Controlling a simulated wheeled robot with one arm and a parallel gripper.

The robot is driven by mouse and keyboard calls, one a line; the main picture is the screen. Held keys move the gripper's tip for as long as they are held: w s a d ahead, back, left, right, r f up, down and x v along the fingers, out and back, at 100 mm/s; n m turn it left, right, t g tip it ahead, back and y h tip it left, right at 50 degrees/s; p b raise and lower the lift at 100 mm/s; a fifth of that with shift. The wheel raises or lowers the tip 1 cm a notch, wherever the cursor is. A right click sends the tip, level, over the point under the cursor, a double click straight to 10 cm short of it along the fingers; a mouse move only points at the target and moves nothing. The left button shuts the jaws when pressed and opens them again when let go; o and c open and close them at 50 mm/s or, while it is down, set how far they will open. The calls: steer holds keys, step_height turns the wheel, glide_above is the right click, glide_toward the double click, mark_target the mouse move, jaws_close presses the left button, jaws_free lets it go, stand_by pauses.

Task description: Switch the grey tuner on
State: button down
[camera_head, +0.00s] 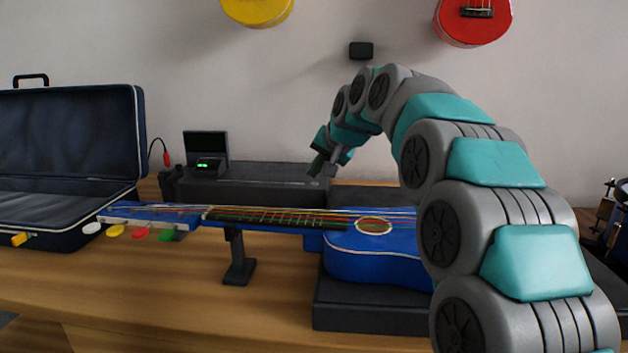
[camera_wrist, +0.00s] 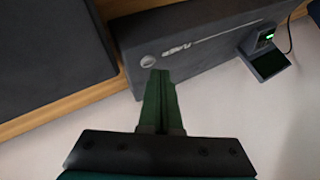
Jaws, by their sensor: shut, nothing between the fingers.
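A small dark device with a lit green display (camera_head: 207,164) and an upright dark panel (camera_head: 206,144) stands at the left on a long dark grey box (camera_head: 260,180). It also shows at the upper right of the wrist view (camera_wrist: 266,38). I cannot tell surely whether this device or the box is the tuner. The box (camera_wrist: 215,50) has a pale round button-like disc (camera_wrist: 148,61) and a pale marking with a line. My gripper (camera_head: 317,168) is at the box's right end. In the wrist view its shut, empty green fingertips (camera_wrist: 160,74) appear close to the disc; contact is unclear.
A blue guitar (camera_head: 375,262) lies in front of the box, its neck on a black stand (camera_head: 238,262). An open case (camera_head: 70,135) stands at the left. A cable with a red plug (camera_head: 166,158) is beside the device. The wall is behind.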

steer(key=shift+r, duration=0.15)
step_height(320, 180, up, 6)
steer(key=p, duration=0.4)
stand_by(0.4)
